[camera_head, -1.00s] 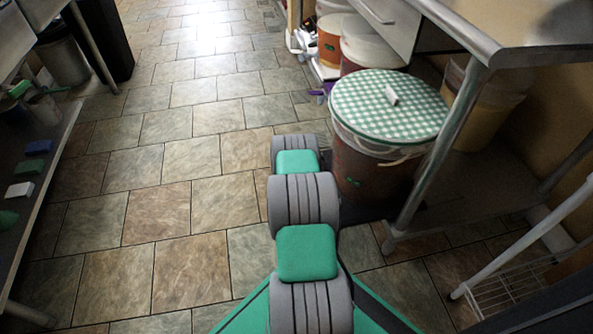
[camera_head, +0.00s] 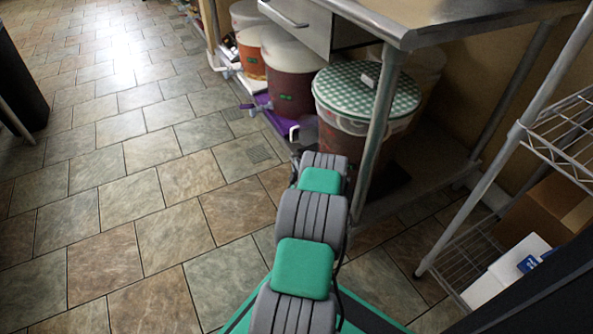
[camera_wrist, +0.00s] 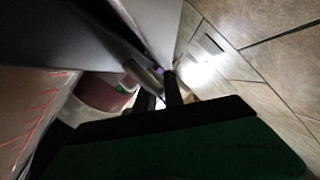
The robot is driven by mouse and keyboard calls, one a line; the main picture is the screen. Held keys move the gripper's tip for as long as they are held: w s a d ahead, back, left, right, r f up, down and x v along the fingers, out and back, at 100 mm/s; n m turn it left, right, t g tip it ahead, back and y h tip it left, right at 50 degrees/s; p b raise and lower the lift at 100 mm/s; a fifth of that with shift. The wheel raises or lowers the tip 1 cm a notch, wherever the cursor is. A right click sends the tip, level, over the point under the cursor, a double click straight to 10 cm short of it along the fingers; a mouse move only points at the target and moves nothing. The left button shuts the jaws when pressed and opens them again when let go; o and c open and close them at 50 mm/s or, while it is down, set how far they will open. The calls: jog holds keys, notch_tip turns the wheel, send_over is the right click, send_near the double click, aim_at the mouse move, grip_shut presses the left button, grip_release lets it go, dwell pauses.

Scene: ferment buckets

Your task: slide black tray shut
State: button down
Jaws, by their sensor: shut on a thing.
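The black tray (camera_head: 396,180) shows as a dark patch low under the steel table, beneath the bucket with the green checked lid (camera_head: 335,92). The bucket stands upright, partly behind the front table leg. My gripper (camera_wrist: 160,92) has its two dark fingers close together at the wrist view's middle, beside grey surfaces. It is shut on what seems to be the black tray's front part; the contact is hard to make out. In the head view my arm reaches toward the tray's front and hides the gripper and most of the tray.
The steel table's front leg (camera_head: 373,135) stands close right of my arm. White-lidded buckets (camera_head: 291,68) and a purple tray (camera_head: 262,103) lie beyond. A wire shelf (camera_head: 462,240) with boxes is at right. The tiled floor (camera_head: 150,200) at left is clear.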

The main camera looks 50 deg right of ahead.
jog(key=shift+d+r, duration=0.1)
jog(key=shift+d, duration=0.2)
jog(key=c, duration=1.5)
grip_release()
jog(key=shift+s, duration=0.1)
jog(key=shift+o, duration=0.2)
jog(key=p+v, duration=0.3)
jog(key=v, duration=0.4)
jog(key=shift+s+a, duration=0.3)
jog(key=shift+a, duration=0.05)
